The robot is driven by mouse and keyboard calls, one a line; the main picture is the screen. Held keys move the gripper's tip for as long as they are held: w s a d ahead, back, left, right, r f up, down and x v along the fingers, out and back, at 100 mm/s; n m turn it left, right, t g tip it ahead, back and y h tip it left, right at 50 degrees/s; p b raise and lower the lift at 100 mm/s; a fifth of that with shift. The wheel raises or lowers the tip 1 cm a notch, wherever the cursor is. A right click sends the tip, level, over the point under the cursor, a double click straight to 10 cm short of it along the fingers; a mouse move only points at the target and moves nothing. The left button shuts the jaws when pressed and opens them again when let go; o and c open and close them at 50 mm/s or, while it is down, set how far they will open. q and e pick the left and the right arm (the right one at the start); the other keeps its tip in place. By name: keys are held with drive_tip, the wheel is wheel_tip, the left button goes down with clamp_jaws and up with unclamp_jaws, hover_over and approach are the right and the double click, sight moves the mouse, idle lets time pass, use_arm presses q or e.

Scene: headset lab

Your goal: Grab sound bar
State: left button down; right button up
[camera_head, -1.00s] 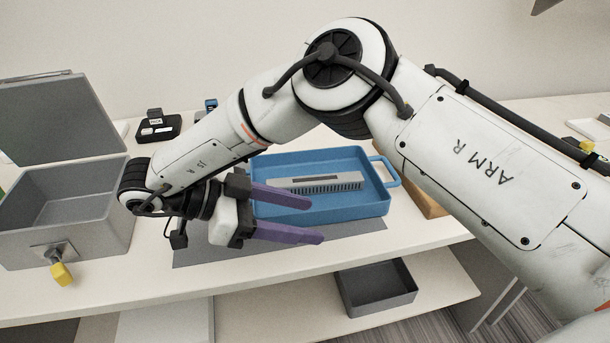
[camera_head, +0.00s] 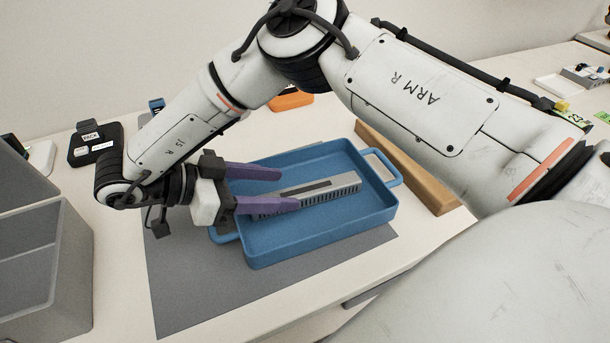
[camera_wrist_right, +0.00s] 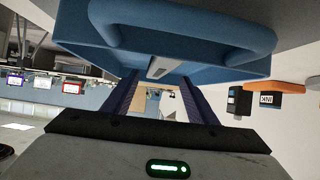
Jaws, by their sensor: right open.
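The sound bar (camera_head: 325,191) is a long grey bar with a row of slots along its side, lying in the blue tray (camera_head: 300,243). My right gripper (camera_head: 290,189) has purple fingers and is open. In the head view its fingers reach over the left part of the tray, around the bar's left end or just above it; I cannot tell whether they touch it. In the right wrist view the fingers (camera_wrist_right: 158,95) are apart, the tray's handle (camera_wrist_right: 185,45) is close, and a pale end of the sound bar (camera_wrist_right: 158,68) shows between them. My left gripper is not in view.
The tray stands on a dark grey mat (camera_head: 185,285) on the white table. A grey box (camera_head: 45,260) is at the left. A wooden block (camera_head: 408,170) lies right of the tray. A black labelled item (camera_head: 95,143) and an orange item (camera_head: 292,97) are behind.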

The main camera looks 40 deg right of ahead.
sight(306, 189)
drive_tip(key=x, duration=0.5)
drive_tip(key=shift+s+d+r, duration=0.1)
drive_tip(key=shift+s+r, duration=0.1)
drive_tip(key=shift+r, duration=0.05)
clamp_jaws()
